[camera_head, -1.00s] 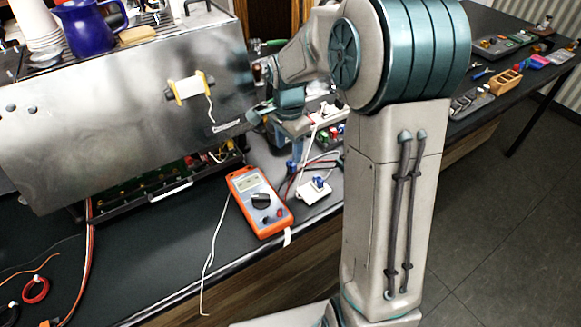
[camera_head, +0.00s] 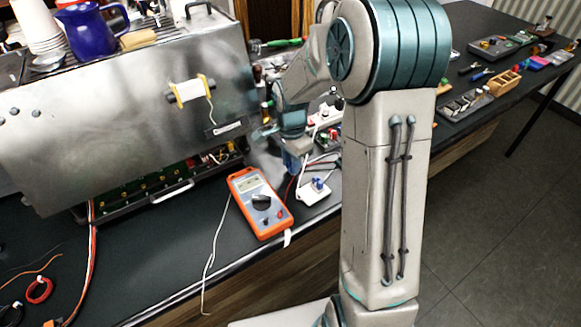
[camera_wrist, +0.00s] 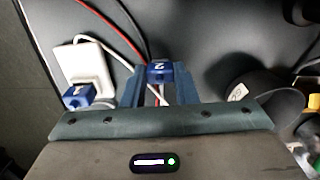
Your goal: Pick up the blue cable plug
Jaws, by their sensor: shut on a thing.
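A blue cable plug marked "2" (camera_wrist: 160,70) sits between the two fingertips of my gripper (camera_wrist: 161,78) in the wrist view. The gripper is shut on it, and a white cable runs from the plug back between the fingers. In the head view my gripper (camera_head: 294,163) points down at the bench beside the orange meter, and hides most of this plug. A second blue plug (camera_wrist: 78,95) is at the white socket block (camera_wrist: 82,62), left of the gripper in the wrist view. That block also shows in the head view (camera_head: 308,196).
The orange multimeter (camera_head: 258,203) lies left of my gripper. The steel brewer (camera_head: 120,110) stands behind it, with an open tray of circuit boards (camera_head: 150,192) below. Red and black leads (camera_wrist: 118,25) run close by. A dark round object (camera_wrist: 252,92) lies right of the fingers.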

